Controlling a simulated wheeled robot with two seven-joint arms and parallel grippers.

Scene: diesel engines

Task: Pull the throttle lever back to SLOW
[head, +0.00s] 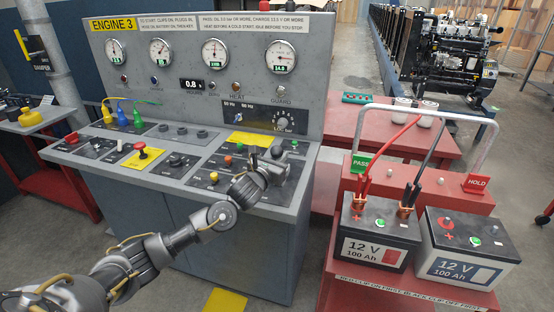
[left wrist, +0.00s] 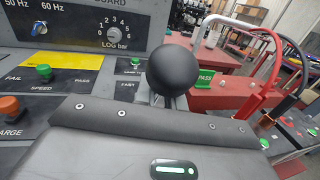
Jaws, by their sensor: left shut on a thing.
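The throttle lever has a black ball knob (left wrist: 173,70) on a short stem, large in the left wrist view just beyond my gripper's grey housing. A FAST label shows on the panel beside it; no SLOW label is readable. In the head view my left gripper (head: 273,167) is at the right end of the grey engine console (head: 225,212), shut on the throttle lever. Its fingertips and the lever's lower part are hidden by the gripper itself. My right gripper is not in view.
Near the lever are an orange button (left wrist: 9,105), a green button (left wrist: 44,72) and a yellow label plate (left wrist: 62,61). A red stand with two 12 V batteries (head: 378,232) and a metal hoop is to the right. The upright gauge panel (head: 225,75) rises behind.

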